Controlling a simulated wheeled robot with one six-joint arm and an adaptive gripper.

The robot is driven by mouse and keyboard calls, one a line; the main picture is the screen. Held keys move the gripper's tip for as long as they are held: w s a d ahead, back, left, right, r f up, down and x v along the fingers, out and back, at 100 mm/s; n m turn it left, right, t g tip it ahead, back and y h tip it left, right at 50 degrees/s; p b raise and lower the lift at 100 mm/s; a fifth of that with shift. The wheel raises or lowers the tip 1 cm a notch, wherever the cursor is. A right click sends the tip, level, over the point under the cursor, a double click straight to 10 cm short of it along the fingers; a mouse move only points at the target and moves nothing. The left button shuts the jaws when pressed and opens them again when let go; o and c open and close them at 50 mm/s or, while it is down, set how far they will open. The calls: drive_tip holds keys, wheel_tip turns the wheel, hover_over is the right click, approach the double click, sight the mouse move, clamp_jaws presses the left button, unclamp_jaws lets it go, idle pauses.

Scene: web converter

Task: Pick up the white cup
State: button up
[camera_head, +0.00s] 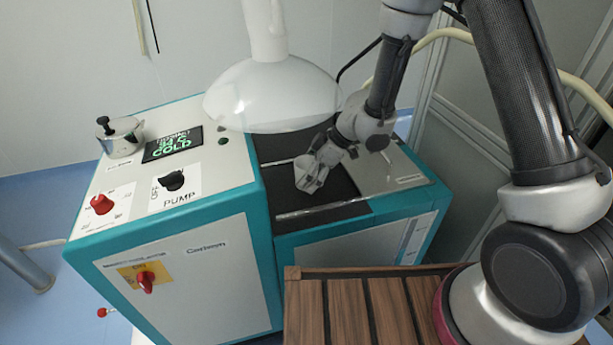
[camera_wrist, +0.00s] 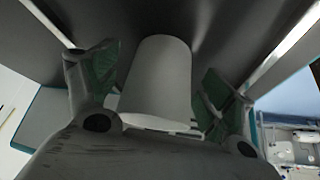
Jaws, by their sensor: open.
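The white cup (camera_head: 301,167) stands on the dark top of the teal and white machine in the head view, partly hidden by my gripper (camera_head: 318,174). In the wrist view the cup (camera_wrist: 160,80) is in the middle, between the two green-padded fingers of my gripper (camera_wrist: 155,88). The fingers are apart, with a gap visible on each side of the cup. The cup's far end is against the dark surface, and its near end is partly hidden by the gripper body.
A white dome hood (camera_head: 272,95) hangs just left of and above my arm. The raised control cabinet (camera_head: 228,178) with knobs, a display (camera_head: 172,144) and a metal pot (camera_head: 121,137) stands left. A slatted wooden surface (camera_head: 345,310) is in front.

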drive_tip(key=c, duration=1.1)
drive_tip(key=shift+o, duration=0.2)
drive_tip(key=shift+r, duration=0.3)
drive_tip(key=shift+r, duration=0.3)
drive_tip(key=shift+r, duration=0.15)
